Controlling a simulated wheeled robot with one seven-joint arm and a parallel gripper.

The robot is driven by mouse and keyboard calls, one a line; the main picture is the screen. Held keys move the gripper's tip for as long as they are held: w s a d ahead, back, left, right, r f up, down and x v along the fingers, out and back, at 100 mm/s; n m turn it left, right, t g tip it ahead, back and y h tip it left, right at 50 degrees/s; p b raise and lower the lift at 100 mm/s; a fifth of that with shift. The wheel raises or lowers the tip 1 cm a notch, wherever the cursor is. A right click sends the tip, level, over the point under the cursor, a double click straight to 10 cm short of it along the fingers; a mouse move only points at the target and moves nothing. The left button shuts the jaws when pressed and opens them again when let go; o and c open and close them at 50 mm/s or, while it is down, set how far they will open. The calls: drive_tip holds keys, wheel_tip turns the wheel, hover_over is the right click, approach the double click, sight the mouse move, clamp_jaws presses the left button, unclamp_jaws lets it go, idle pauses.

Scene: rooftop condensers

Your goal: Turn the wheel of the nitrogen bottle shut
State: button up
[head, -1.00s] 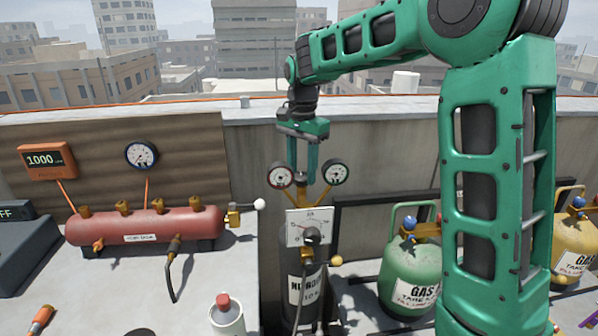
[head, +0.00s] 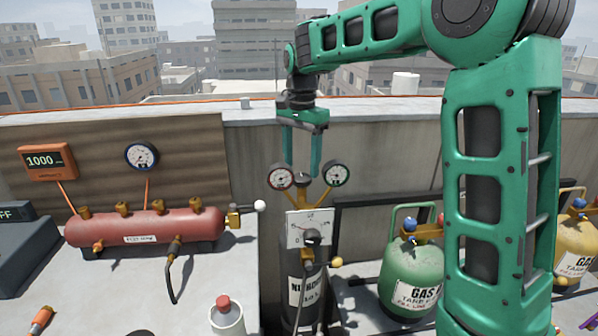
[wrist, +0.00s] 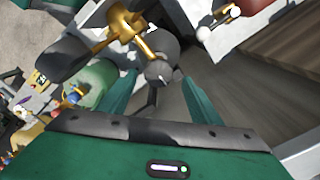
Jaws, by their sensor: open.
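The nitrogen bottle (head: 308,288) is a dark grey cylinder with a white label, standing upright by the wall. Two round gauges (head: 280,177) flank a brass fitting (head: 329,179) at its top. A dark round knob (head: 312,238) sits before a white scale plate (head: 300,224); I cannot tell whether this is the wheel. My gripper (head: 301,169) points down above the bottle, open and empty, its fingertips near gauge height. In the wrist view, a dark round part with a white mark (wrist: 158,72) shows beyond and between the fingers, with brass fittings (wrist: 125,35) above.
A red tank (head: 145,228) with brass valves lies to the left. A green gas bottle (head: 410,270) and a yellow one (head: 575,240) stand right. A white can with a red cap (head: 226,315) stands in front. The parapet (head: 400,108) runs behind.

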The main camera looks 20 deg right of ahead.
sight(301, 176)
wheel_tip(301, 176, up, 8)
idle(0.6)
